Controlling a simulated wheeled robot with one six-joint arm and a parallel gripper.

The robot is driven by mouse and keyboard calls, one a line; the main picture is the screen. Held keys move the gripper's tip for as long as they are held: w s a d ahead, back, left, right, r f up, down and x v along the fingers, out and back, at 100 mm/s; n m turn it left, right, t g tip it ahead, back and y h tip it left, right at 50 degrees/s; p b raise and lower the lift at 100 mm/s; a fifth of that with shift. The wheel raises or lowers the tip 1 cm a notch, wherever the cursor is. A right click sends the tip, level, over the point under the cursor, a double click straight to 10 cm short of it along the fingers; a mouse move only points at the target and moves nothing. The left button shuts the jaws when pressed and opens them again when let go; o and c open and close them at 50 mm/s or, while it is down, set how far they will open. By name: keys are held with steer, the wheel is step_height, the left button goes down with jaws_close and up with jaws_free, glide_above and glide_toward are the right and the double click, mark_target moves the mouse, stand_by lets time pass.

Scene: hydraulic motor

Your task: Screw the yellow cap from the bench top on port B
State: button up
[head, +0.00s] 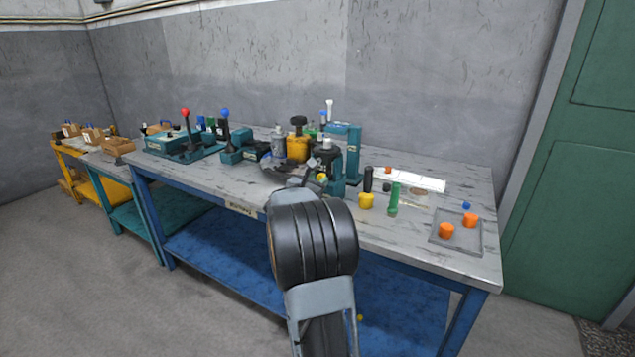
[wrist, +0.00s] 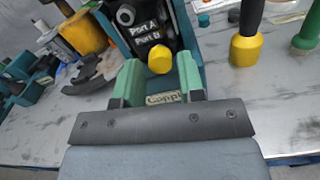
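The hydraulic motor (wrist: 172,22) is a dark block on a teal stand (head: 353,150), with labels for port A and port B on its face. Port A (wrist: 126,15) shows as an open round hole. The yellow cap (wrist: 159,60) is at the port B spot, just below that label; it also shows in the head view (head: 322,178). My gripper (wrist: 160,75) points at the motor with its green fingers on either side of the cap. Narrow gaps seem to separate the fingers from the cap. The threads behind the cap are hidden.
A black-handled tool with a yellow base (head: 367,201) and a green one (head: 393,199) stand right of the motor. A grey tray (head: 455,241) with orange caps is at the bench's right end. Bottles and lever units crowd the left.

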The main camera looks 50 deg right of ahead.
steer(key=shift+a, duration=0.15)
steer(key=shift+r+p, duration=0.1)
steer(key=shift+p, duration=0.25)
steer(key=shift+r+n+p, duration=0.25)
steer(key=shift+n+p, duration=0.55)
steer(key=shift+p, duration=0.15)
steer(key=n+p, duration=0.3)
steer(key=shift+r, duration=0.1)
steer(key=n+p, duration=0.4)
steer(key=shift+f+n+p, duration=0.5)
steer(key=shift+n+p, duration=0.1)
steer(key=shift+n, duration=0.3)
jaws_close()
